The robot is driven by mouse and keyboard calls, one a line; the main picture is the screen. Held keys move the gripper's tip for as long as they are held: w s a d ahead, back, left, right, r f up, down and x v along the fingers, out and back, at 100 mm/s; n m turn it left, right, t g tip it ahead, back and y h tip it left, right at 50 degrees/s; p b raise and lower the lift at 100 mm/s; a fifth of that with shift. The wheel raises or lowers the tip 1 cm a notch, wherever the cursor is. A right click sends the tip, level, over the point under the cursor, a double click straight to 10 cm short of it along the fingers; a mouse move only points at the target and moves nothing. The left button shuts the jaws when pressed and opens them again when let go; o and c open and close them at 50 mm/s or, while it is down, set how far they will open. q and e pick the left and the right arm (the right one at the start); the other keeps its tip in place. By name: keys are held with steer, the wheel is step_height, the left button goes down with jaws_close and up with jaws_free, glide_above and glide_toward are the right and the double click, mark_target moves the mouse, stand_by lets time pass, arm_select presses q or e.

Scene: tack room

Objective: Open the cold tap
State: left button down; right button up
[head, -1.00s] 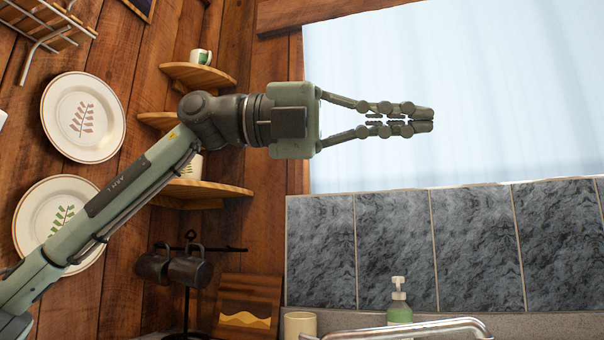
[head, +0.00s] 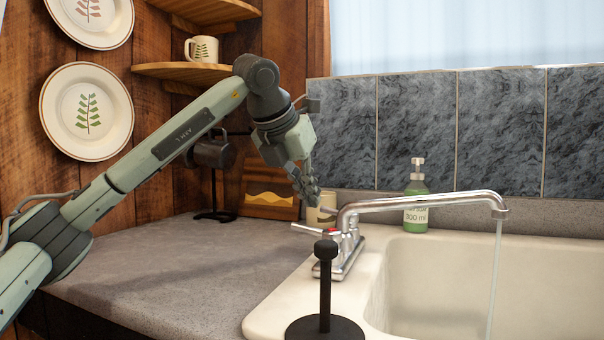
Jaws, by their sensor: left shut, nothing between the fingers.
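The chrome faucet (head: 420,203) stands at the sink's left corner, with its long spout reaching right over the basin. A thin stream of water (head: 495,280) runs from the spout's end. A lever handle with a red mark (head: 330,232) shows at the near end of the faucet base. Another handle seems to be behind the spout, mostly hidden, so I cannot make out the cold tap clearly. My left gripper (head: 309,194) is shut and empty, pointing down just left of the faucet. Whether it touches a handle I cannot tell. My right gripper is not in view.
A black stand (head: 325,290) rises in the foreground before the faucet. A green soap bottle (head: 416,190) stands behind the spout. The cream sink (head: 420,270) fills the right. The grey counter (head: 170,260) at left is clear in front; dark mugs hang behind my arm.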

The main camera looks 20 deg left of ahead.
mark_target(328, 212)
arm_select(q)
steer(key=w, duration=0.1)
steer(key=w+f, duration=0.1)
steer(key=w, duration=0.1)
steer(key=w+f+p, duration=0.1)
steer(key=w, duration=0.1)
steer(key=shift+w+d+f, duration=0.15)
steer(key=shift+d+f, duration=0.1)
steer(key=shift+d, duration=0.15)
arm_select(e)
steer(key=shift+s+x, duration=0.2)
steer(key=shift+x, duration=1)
arm_select(q)
steer(key=shift+w, duration=0.1)
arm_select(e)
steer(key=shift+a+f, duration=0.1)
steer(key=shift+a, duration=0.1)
arm_select(q)
steer(key=shift+a+m+h, duration=0.1)
steer(key=shift+m+h, duration=0.2)
steer(key=shift+m, duration=0.1)
steer(key=shift+w, duration=0.1)
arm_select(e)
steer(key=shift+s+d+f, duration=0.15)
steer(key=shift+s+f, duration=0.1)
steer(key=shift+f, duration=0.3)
